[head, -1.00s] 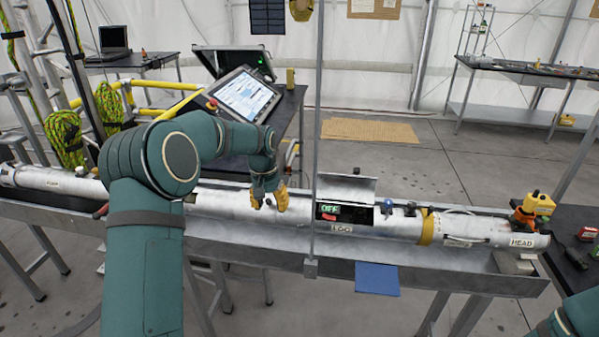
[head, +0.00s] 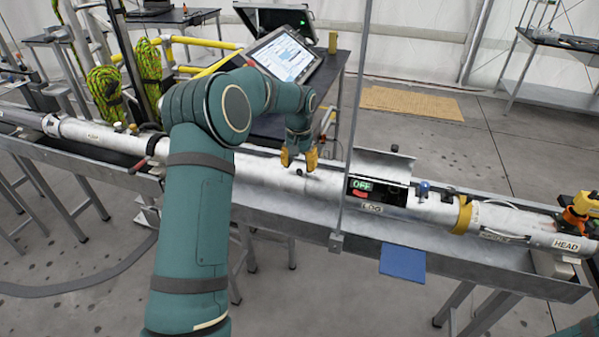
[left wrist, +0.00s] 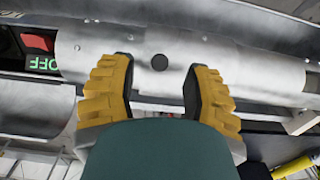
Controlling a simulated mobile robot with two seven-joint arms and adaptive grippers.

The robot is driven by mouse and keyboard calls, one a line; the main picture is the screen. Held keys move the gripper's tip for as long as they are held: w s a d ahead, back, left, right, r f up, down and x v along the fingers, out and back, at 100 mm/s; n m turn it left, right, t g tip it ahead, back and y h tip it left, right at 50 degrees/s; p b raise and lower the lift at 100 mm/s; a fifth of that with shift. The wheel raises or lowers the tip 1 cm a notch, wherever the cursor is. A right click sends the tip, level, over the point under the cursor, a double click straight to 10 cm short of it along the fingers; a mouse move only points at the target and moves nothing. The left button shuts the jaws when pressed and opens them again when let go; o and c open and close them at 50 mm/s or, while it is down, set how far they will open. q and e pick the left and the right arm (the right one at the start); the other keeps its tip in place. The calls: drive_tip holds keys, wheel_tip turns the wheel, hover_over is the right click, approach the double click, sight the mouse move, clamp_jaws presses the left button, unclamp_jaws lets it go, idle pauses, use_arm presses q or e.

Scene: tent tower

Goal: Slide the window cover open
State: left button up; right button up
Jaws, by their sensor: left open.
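The window cover (head: 265,170) appears to be the curved silver sleeve on the long tube, just left of the window in the head view. It also fills the upper part of the left wrist view (left wrist: 225,70), with a round black knob (left wrist: 160,62) on it. My left gripper (head: 299,160) is open above the sleeve. In the wrist view its yellow-padded fingers (left wrist: 158,95) are spread on both sides of the knob line, with nothing gripped. The window beside it shows a green OFF display (head: 361,185) and a red part. My right gripper is out of view.
A metal flap (head: 383,163) stands raised behind the window. A thin upright pole (head: 352,120) stands between my left gripper and the window. The tube lies in a grey trough (head: 460,262). A blue panel (head: 403,262) hangs at its front. A tablet (head: 285,53) stands behind.

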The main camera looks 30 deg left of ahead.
use_arm(q)
drive_tip(key=shift+f, duration=1.4)
clamp_jaws()
